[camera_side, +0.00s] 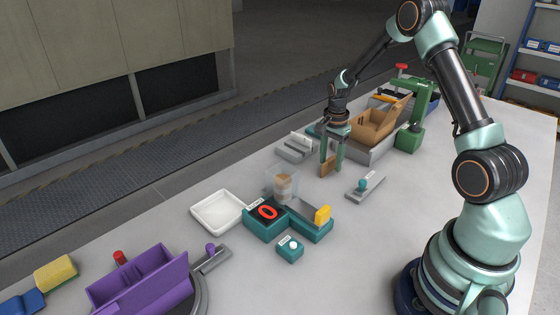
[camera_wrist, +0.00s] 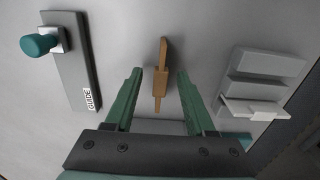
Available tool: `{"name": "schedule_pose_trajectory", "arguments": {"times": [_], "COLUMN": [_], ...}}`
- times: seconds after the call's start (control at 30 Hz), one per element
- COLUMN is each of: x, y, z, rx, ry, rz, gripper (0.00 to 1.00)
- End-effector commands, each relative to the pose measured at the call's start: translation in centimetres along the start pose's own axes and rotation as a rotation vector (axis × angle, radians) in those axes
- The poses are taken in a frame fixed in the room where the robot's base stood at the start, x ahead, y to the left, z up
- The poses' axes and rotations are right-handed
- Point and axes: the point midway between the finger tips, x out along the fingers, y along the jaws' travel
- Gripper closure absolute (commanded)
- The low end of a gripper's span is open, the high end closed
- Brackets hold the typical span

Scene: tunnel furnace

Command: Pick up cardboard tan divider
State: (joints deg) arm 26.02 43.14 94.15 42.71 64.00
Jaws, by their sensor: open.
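The tan cardboard divider (camera_wrist: 161,70) is a thin upright piece seen nearly edge-on in the wrist view. It lies between the two green fingers of my gripper (camera_wrist: 159,76), with a gap on each side. In the side view the divider (camera_side: 327,167) shows low at my gripper's fingers (camera_side: 332,169), above or on the grey table. My gripper is open and points down. I cannot tell whether the divider touches the table.
A guide block with a teal knob (camera_wrist: 40,44) lies left in the wrist view; a grey stepped block (camera_wrist: 262,80) lies right. Behind my gripper stand an open cardboard box (camera_side: 372,124) and a green press (camera_side: 411,137). A teal scale (camera_side: 262,224) and white tray (camera_side: 217,225) are nearer.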

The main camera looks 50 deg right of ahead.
Motion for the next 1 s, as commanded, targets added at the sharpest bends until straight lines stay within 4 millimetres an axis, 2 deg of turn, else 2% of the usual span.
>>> {"name": "schedule_pose_trajectory", "arguments": {"times": [0.1,0.33,0.37,0.4,0.5,0.83,1.0], "x": [0.96,1.08,1.08,1.07,1.06,1.00,0.23], "y": [0.02,0.00,0.00,0.00,0.00,0.00,-0.04], "z": [0.01,0.01,0.01,0.01,0.01,0.01,-0.01], "rx": [0.000,0.000,0.000,0.000,0.000,0.000,0.000], "ry": [0.000,0.000,0.000,0.000,0.000,0.000,0.001], "rz": [0.001,-0.001,-0.001,-0.001,0.000,0.000,-0.002], "gripper": [0.45,0.45,0.49,0.64,1.00,1.00,1.00]}}
